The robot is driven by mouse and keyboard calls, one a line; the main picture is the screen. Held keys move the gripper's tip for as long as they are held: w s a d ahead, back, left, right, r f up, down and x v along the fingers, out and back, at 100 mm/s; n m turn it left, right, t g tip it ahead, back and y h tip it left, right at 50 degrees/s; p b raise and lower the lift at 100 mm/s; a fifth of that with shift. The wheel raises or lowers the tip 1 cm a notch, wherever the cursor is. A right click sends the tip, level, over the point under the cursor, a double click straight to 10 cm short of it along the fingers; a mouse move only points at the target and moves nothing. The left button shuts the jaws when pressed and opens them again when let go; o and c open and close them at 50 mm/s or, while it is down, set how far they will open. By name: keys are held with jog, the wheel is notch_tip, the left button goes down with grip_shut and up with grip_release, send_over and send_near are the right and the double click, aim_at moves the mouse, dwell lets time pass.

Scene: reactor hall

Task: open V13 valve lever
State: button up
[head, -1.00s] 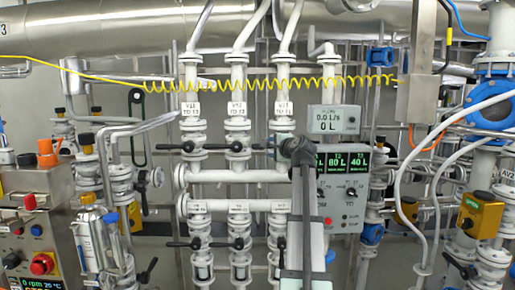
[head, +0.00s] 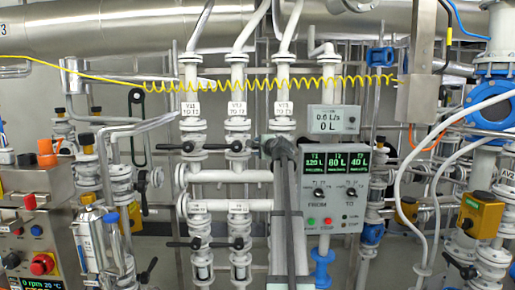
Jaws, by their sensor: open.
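The V13 valve column is the third white pipe from the left, with its label (head: 283,108) reading V13 TO T3. My gripper (head: 274,148) is at the V13 valve, just below the label, and is open.
A flow display (head: 334,119) reads 0.6 L/s and 0 L. A panel (head: 336,190) below shows 120, 80 and 40 L, close right of my arm. Lower levers (head: 180,243) sit beneath. A yellow coiled cable (head: 300,83) crosses above. An orange-yellow actuator (head: 481,214) is at right.

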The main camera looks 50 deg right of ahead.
jog(key=shift+w+d, duration=0.15)
jog(key=shift+w, duration=0.25)
jog(key=shift+c, duration=0.5)
grip_shut()
